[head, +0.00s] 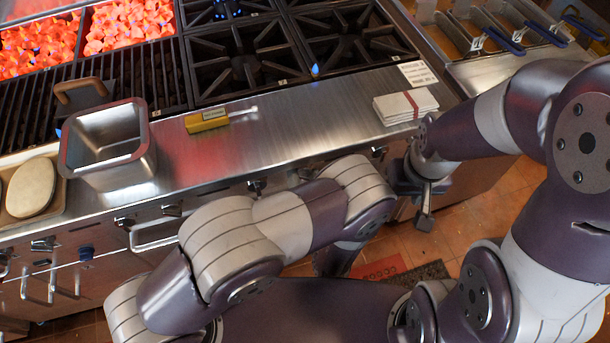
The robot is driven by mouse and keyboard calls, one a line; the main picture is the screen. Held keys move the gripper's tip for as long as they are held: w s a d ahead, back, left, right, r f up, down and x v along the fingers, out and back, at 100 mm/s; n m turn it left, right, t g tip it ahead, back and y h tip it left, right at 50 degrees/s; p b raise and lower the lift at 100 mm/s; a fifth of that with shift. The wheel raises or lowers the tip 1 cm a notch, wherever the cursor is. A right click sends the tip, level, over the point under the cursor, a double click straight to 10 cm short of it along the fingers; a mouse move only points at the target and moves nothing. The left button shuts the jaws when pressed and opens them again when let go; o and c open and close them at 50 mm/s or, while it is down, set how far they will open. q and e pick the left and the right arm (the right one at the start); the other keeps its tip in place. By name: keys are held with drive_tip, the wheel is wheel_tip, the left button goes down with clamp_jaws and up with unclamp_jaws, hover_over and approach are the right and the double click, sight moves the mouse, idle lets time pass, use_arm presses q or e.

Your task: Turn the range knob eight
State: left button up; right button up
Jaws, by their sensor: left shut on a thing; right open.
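The range front (228,188) carries a row of dark knobs under the steel ledge. One knob (256,186) shows just above my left arm, and others (172,210) are further left. Another dark knob (379,151) is under the ledge near the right arm's wrist. No number shows on any knob, so I cannot tell which is knob eight. My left arm crosses the middle of the view and hides part of the front; its gripper is hidden. My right gripper (424,200) points down in front of the range at its right end, open and apart from the knobs.
Glowing coals (130,25) and burner grates (240,60) lie behind. Fryer baskets (500,30) are at upper right. Towel bar (160,238) juts out.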

use_arm(q)
drive_tip(key=shift+m, duration=0.5)
use_arm(e)
drive_tip(key=shift+r, duration=0.2)
use_arm(q)
drive_tip(key=o, duration=1)
use_arm(e)
drive_tip(key=shift+a, duration=0.1)
